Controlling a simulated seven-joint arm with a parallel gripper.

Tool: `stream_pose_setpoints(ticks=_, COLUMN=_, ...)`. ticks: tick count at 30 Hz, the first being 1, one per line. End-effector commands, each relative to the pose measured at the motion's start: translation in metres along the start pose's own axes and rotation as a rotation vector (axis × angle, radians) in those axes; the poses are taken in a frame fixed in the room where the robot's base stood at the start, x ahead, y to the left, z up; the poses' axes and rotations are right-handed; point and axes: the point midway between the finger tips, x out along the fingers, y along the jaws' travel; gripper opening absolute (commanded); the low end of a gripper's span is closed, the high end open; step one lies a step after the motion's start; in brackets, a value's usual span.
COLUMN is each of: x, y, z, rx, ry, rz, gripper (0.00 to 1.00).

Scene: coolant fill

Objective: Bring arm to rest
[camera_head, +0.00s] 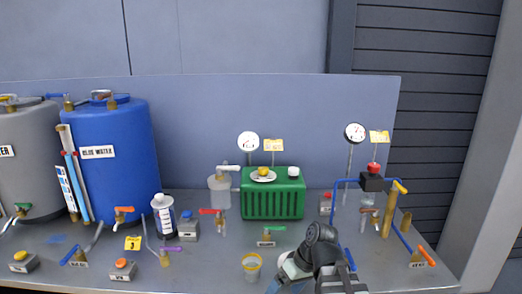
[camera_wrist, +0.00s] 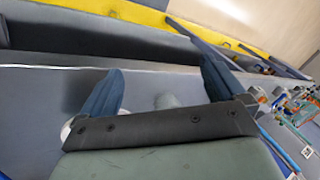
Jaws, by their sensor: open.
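My gripper (camera_wrist: 162,64) shows in the wrist view with its two dark blue fingers spread apart. The gap between them holds nothing, and a grey surface lies beyond it. In the head view my dark arm (camera_head: 318,250) rises at the bottom, right of centre, in front of the bench. The fingers cannot be made out clearly there. A green ribbed tank (camera_head: 272,200) stands behind the arm, apart from it in the picture. A small cup with a yellow rim (camera_head: 251,268) stands just left of the arm.
A blue drum (camera_head: 110,150) and a grey drum (camera_head: 25,165) stand at the left. Valves, a white bottle (camera_head: 164,216) and a gauge (camera_head: 248,142) spread along the bench. Blue piping (camera_head: 334,205) and an orange-handled valve (camera_head: 424,256) are at the right.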

Motion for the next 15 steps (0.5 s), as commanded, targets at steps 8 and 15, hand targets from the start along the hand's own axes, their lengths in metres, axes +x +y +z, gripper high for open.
stream_pose_setpoints(ticks=8, x=0.070, y=0.014, z=0.033, rx=0.250, ry=-0.134, rz=0.003, gripper=0.97)
stream_pose_setpoints(ticks=15, x=0.125, y=0.030, z=0.066, rx=0.407, ry=-0.232, rz=0.032, gripper=0.97)
